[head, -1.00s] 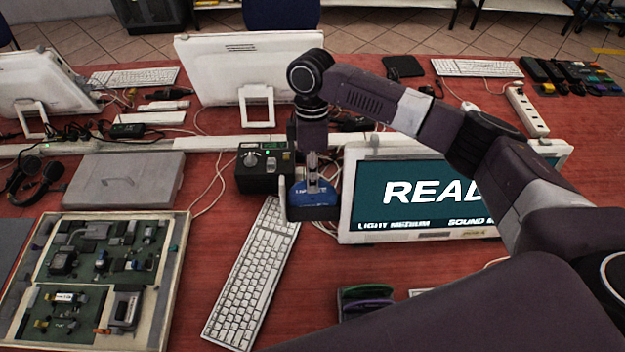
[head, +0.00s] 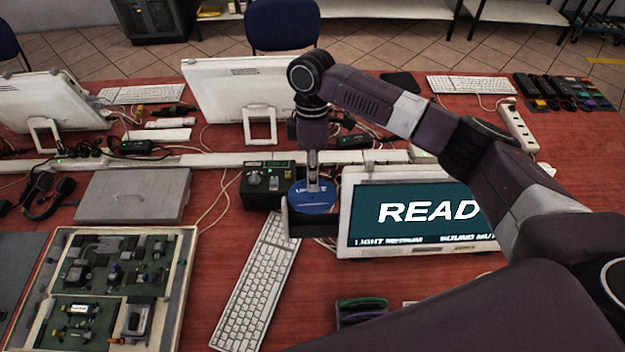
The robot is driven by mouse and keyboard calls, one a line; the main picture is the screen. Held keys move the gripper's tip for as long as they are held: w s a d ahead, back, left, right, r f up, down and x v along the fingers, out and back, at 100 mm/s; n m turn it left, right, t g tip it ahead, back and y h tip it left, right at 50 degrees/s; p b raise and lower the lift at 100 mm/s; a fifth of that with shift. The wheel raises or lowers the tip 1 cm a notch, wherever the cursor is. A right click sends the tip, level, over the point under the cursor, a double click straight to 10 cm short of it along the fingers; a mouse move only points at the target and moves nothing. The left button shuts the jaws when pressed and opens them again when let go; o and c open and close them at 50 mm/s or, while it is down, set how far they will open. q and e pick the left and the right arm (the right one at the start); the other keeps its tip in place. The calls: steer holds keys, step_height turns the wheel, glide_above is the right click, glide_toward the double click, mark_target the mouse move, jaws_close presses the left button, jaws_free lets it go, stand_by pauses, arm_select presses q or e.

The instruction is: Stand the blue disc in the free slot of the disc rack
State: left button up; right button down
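The blue disc (head: 318,203) is upright at the centre, with its face and pale lettering towards me. My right gripper (head: 313,185) points down over it, with its fingers closed on the disc's upper part. A black stand (head: 312,227) is just below and in front of the disc. I cannot tell if the disc's lower edge is clear of it. The dark disc rack (head: 346,321) is at the bottom centre, holding a green and a purple disc. My arm hides part of it, and its free slot cannot be made out. My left gripper is not in view.
A black box with a knob (head: 262,185) stands left of the disc. A screen reading "READ" (head: 420,213) is close on the right. A white keyboard (head: 255,285) lies in front. A circuit board tray (head: 187,270) is at the left. Red table between keyboard and rack is bare.

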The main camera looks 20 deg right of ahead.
steer(key=shift+p+v, duration=1.7)
steer(key=shift+v, duration=0.8)
